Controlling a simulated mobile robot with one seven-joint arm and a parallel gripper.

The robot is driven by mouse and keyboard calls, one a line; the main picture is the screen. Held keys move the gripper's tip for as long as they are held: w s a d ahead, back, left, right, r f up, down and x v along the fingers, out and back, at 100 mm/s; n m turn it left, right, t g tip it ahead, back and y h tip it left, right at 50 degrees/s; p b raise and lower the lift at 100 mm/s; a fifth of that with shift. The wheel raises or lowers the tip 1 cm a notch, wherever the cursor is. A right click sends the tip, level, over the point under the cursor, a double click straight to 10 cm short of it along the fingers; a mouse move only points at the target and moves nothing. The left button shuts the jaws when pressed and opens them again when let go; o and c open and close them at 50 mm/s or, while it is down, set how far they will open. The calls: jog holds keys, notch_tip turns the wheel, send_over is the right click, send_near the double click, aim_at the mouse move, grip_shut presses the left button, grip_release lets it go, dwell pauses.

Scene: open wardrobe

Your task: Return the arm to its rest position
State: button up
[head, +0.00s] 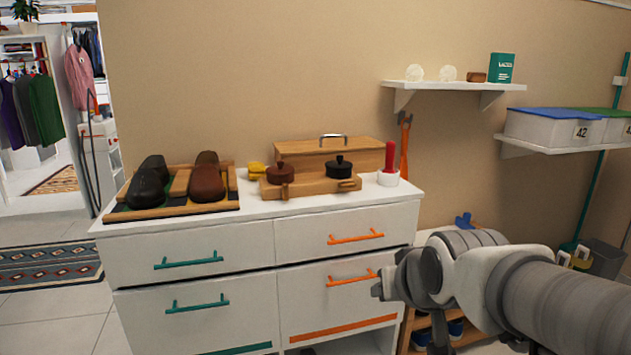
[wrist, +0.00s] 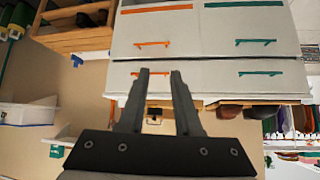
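My arm reaches in from the right of the head view, in front of the right end of the white dresser (head: 195,260). My gripper (head: 378,291) is at its far end, in front of the orange-handled lower drawer. The arm's own links hide much of it there. In the wrist view my gripper (wrist: 160,71) shows two grey fingers with a clear gap between them, and nothing is held. The wrist picture is turned over, with the dresser drawers (wrist: 200,35) beyond the fingertips.
On the dresser are a shoe tray (head: 172,212) with dark and brown shoes, a wooden box (head: 330,152), two lidded pots and a red-handled brush (head: 389,160). A wall shelf (head: 452,86) and storage bins (head: 555,127) are at right. Open floor lies at left.

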jog(key=s+d+f+g, duration=0.2)
jog(key=s+d+g, duration=0.1)
jog(key=s, duration=1.1)
notch_tip(320, 180, up, 28)
jog(key=p, duration=2.8)
jog(key=shift+a+m+g+h+p, duration=0.15)
jog(key=shift+m+g+h+p, duration=0.15)
jog(key=shift+h, duration=0.1)
